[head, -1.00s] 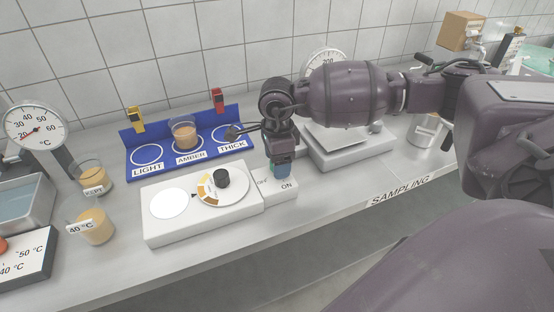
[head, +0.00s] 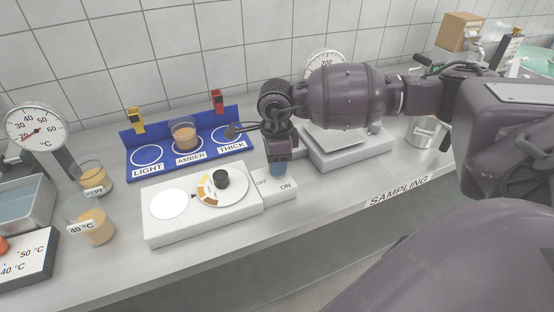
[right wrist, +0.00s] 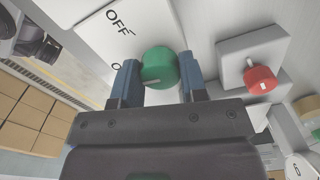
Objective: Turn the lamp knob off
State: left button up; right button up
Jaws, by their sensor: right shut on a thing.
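The lamp knob (right wrist: 158,68) is green and round with a pale mark on its edge. It sits on a white plate (right wrist: 88,38) with an OFF label and a second label partly hidden by a finger. My right gripper (right wrist: 160,84) is shut on the knob, one blue finger on each side. In the head view my right gripper (head: 278,168) points down over the small white switch box (head: 281,192) marked OFF and ON, and hides the knob. The white light box (head: 200,214) with a bright round disc (head: 169,203) adjoins it. My left gripper is not in view.
A black-knobbed dial (head: 222,180) is on the light box. A blue rack (head: 140,171) with an amber cup (head: 184,136) stands behind, and a scale (head: 349,145) to the right. Labelled cups stand left. A red knob (right wrist: 262,78) shows in the wrist view.

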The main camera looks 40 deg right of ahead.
jog(key=m+p, duration=0.1)
jog(key=m, duration=0.1)
jog(key=shift+r+m, duration=0.15)
jog(key=shift+m, duration=1.05)
jog(key=m+p, duration=0.1)
jog(key=m, duration=0.1)
jog(key=shift+m, duration=0.3)
jog(key=shift+m+p, duration=0.4)
jog(key=shift+m, duration=0.1)
jog(key=shift+m+p, duration=0.3)
jog(key=shift+m, duration=1.2)
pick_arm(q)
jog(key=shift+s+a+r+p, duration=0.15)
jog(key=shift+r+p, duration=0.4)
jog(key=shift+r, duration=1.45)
pick_arm(e)
jog(key=shift+m, duration=0.8)
